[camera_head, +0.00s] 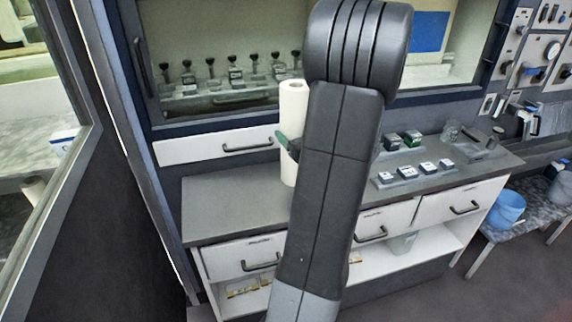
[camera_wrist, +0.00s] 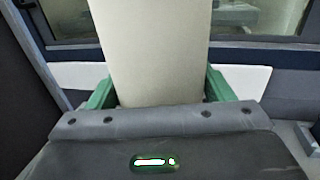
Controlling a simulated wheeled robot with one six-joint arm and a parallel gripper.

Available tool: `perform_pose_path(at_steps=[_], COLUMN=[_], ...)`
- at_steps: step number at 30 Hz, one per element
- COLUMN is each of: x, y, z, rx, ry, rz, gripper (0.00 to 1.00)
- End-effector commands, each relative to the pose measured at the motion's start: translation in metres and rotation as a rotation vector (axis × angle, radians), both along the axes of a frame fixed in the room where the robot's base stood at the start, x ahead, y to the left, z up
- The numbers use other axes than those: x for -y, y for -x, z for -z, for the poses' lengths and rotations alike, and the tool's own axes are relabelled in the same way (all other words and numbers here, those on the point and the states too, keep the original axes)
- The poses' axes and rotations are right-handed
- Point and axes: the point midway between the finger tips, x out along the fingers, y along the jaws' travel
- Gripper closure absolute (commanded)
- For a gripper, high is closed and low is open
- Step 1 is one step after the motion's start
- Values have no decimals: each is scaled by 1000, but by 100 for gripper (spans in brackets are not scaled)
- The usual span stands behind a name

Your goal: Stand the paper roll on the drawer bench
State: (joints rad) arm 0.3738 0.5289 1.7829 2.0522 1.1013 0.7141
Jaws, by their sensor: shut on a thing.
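The paper roll (camera_head: 292,112) is white and upright in the head view, over the grey top of the drawer bench (camera_head: 235,203). I cannot tell whether its base touches the bench top. My gripper (camera_head: 287,143) has green fingers and is shut on the roll about midway up; my arm hides part of the roll's right side. In the wrist view the roll (camera_wrist: 150,50) fills the middle, between the two green fingers of my gripper (camera_wrist: 158,92). The roll's lower end is hidden there by the gripper body.
The bench top left of the roll is clear. Small labelled boxes (camera_head: 411,139) and a glass beaker (camera_head: 451,131) stand on its right part. A window with a row of black-knobbed items (camera_head: 235,75) lies behind. A blue bucket (camera_head: 506,208) stands on a side table at right.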

Motion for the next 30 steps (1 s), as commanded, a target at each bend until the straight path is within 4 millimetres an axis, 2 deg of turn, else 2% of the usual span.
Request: perform_pose_path(at_steps=[3, 13, 21, 30], x=[0, 0, 0, 0], y=[-1, -1, -1, -1], z=[17, 38, 67, 73], rx=[-1, 1, 1, 4], ry=[-3, -2, -3, 0], rz=[0, 0, 0, 0], gripper=[74, 74, 74, 74])
